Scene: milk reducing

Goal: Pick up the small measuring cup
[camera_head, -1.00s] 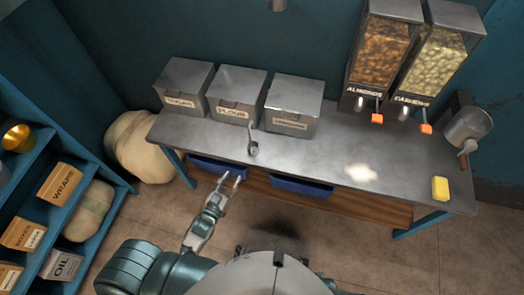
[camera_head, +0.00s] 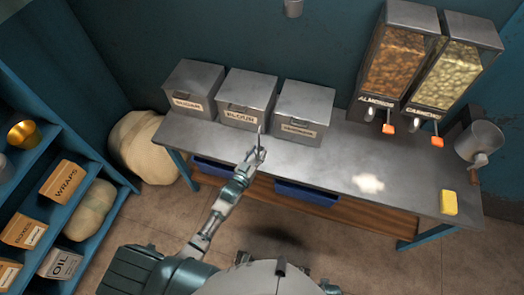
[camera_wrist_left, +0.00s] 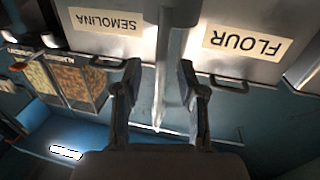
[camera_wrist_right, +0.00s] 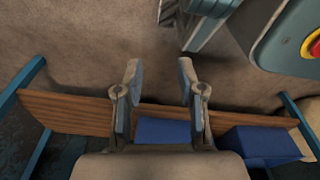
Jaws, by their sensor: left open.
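The small measuring cup is a grey metal scoop with a thin upright handle (camera_head: 260,134), on the steel table in front of the flour bin. My left gripper (camera_head: 256,155) is at the cup and hides most of its bowl. In the left wrist view the handle (camera_wrist_left: 163,75) runs between the two spread fingers of the left gripper (camera_wrist_left: 160,95), with a gap on each side. My right gripper (camera_wrist_right: 159,85) shows in its wrist view, fingers apart and empty, over the floor and below the tabletop.
Metal bins marked flour (camera_head: 247,96), semolina (camera_head: 303,110) and a third at left (camera_head: 194,86) stand behind the cup. Almond (camera_head: 394,65) and cashew dispensers (camera_head: 455,70), a grey pot (camera_head: 478,142) and a yellow sponge (camera_head: 449,203) are at right. The table's middle right is clear.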

